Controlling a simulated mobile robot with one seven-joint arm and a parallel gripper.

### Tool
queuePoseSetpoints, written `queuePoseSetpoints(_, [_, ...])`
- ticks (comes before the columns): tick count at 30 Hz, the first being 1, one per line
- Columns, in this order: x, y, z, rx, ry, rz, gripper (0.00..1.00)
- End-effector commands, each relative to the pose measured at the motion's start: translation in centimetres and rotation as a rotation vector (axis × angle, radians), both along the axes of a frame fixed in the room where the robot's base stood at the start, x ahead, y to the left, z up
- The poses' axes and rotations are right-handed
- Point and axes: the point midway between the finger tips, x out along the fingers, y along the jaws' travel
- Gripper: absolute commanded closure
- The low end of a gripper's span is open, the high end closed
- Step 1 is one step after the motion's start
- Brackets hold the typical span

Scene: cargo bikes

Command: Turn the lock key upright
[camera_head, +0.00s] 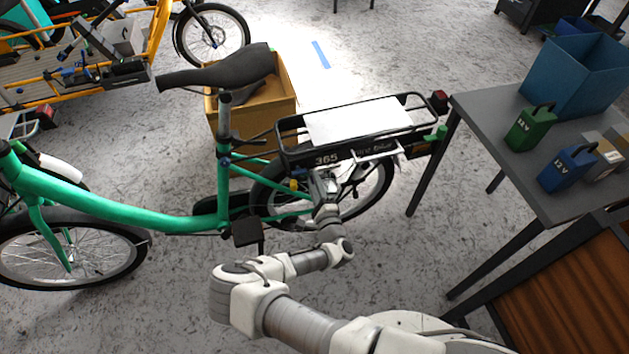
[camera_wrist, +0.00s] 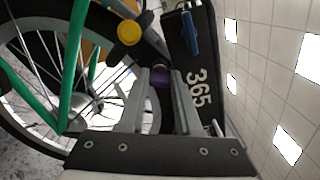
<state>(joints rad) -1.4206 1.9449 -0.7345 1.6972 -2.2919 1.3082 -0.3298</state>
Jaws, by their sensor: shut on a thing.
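A green bike (camera_head: 150,222) has a rear rack (camera_head: 415,128) with a black battery case marked 365 (camera_head: 345,156) under it. The case also shows in the wrist view (camera_wrist: 186,62), with a blue tab (camera_wrist: 189,32) on its end. My gripper (camera_wrist: 161,74) is beside the rear wheel, just below the case's front end. Its fingers are shut on a small dark purple piece (camera_wrist: 160,78), apparently the lock key. The fingers partly hide it, so I cannot tell its exact angle. A yellow knob (camera_wrist: 130,32) sits to the left of the fingers.
The rear wheel's spokes (camera_wrist: 102,90) are close to the left of my gripper. A grey table (camera_head: 500,130) at right holds a blue bin (camera_head: 575,75), a green battery (camera_head: 530,128) and a blue battery (camera_head: 567,168). A cardboard box (camera_head: 276,98) stands behind the bike.

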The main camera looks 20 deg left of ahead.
Motion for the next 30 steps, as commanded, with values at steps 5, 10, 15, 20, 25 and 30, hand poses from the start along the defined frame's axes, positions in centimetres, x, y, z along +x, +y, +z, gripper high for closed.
queuePoseSetpoints(5, [0.01,0.03,0.00,-0.130,-0.080,0.001,1.00])
queuePoseSetpoints(10, [-0.02,0.05,-0.08,-0.233,-0.144,0.002,1.00])
queuePoseSetpoints(15, [0.03,0.02,-0.06,-0.307,-0.189,0.000,1.00])
queuePoseSetpoints(20, [0.03,0.02,-0.09,-0.350,-0.216,0.000,1.00])
queuePoseSetpoints(25, [0.02,0.02,-0.09,-0.370,-0.228,0.000,1.00])
queuePoseSetpoints(30, [0.03,0.03,-0.09,-0.375,-0.231,0.000,1.00])
